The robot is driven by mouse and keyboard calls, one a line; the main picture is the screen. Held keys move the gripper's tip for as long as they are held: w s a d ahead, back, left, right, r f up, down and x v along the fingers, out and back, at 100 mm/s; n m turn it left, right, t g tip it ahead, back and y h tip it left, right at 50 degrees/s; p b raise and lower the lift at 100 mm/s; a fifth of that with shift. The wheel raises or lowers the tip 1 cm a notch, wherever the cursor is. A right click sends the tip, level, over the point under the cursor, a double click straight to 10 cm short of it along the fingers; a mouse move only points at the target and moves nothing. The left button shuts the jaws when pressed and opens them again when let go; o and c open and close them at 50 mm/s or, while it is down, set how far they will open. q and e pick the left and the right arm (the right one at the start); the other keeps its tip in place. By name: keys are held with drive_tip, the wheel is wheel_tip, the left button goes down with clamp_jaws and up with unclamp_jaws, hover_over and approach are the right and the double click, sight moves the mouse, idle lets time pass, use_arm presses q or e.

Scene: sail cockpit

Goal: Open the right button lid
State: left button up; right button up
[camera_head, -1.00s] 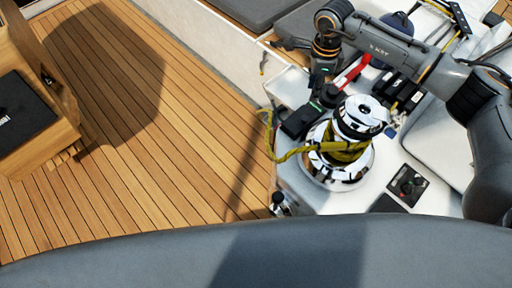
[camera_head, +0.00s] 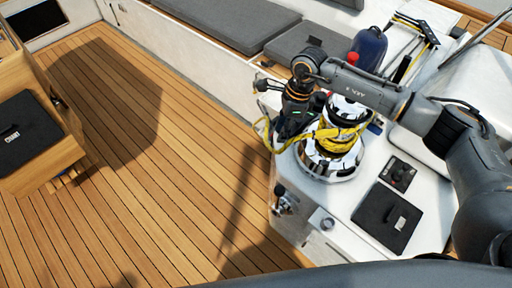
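A small dark panel (camera_head: 399,173) with small round parts on it is set in the white cockpit top, right of the chrome winch (camera_head: 333,155). These may be the buttons and their lids. They are too small to tell which is the right lid or whether it is open. My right gripper (camera_head: 287,128) hangs at the end of the arm coming in from the right, at the left side of the winch and away from the panel. Its fingers are dark and blend together, so their opening does not show. My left gripper is not in view.
Yellow rope (camera_head: 342,137) wraps the winch and runs past my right gripper. A black labelled square plate (camera_head: 387,217) lies below the panel. A metal handle fitting (camera_head: 284,199) is on the white side wall. The teak deck (camera_head: 150,190) at left is mostly clear.

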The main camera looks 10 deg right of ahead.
drive_tip(key=s+a+y, duration=0.2)
drive_tip(key=a+y, duration=0.1)
drive_tip(key=a, duration=0.4)
drive_tip(key=shift+s, duration=0.4)
drive_tip(key=shift+a+r, duration=0.1)
